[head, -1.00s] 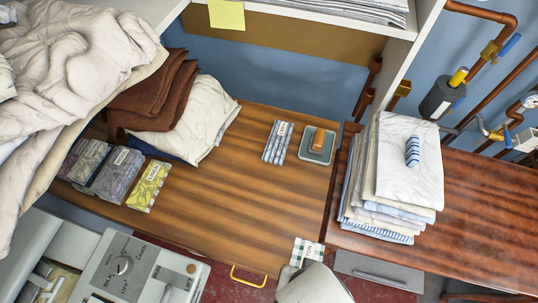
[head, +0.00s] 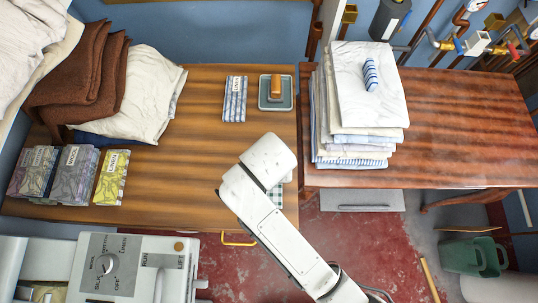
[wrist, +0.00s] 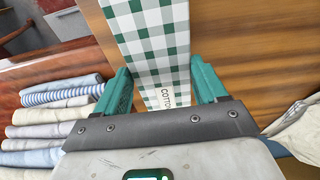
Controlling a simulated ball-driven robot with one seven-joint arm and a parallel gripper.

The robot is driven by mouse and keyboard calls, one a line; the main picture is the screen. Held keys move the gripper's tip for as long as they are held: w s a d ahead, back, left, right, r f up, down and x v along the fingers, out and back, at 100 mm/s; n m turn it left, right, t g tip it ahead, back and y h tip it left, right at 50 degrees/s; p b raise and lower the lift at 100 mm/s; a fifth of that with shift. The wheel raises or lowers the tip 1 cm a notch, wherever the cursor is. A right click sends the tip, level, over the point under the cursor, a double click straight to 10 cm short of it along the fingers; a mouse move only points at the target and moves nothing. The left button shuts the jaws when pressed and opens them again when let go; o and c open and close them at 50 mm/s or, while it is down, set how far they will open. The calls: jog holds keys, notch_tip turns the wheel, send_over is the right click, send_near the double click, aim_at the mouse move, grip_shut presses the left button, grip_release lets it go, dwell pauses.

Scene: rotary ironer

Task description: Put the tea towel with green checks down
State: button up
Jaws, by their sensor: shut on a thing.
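The tea towel with green checks (wrist: 150,35) is a flat folded strip with a white label in the wrist view. My gripper (wrist: 160,88) has its teal fingers on either side of the towel, shut on it. In the head view only a small checked edge of the towel (head: 276,195) shows beside my white arm, over the right end of the brown wooden table (head: 190,170). My arm hides the rest of it and the fingers. I cannot tell whether the towel touches the tabletop.
A blue-striped towel (head: 235,100) and a dish with a brown block (head: 276,88) lie farther back. A yellow towel (head: 111,180) and grey stacks (head: 72,172) stand at left. A linen pile (head: 350,140) stands on the right table. The middle of the brown table is clear.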

jog(key=shift+w+f+p, duration=0.15)
jog(key=shift+f+p, duration=0.15)
jog(key=shift+f, duration=1.4)
jog(key=shift+f, duration=0.15)
jog(key=o, duration=1.1)
jog(key=r, duration=0.4)
jog(key=s+r, duration=0.1)
jog(key=r, duration=0.7)
jog(key=shift+s+a+r+p, duration=0.1)
jog(key=shift+s+r+p, duration=0.05)
jog(key=shift+s+p, duration=0.25)
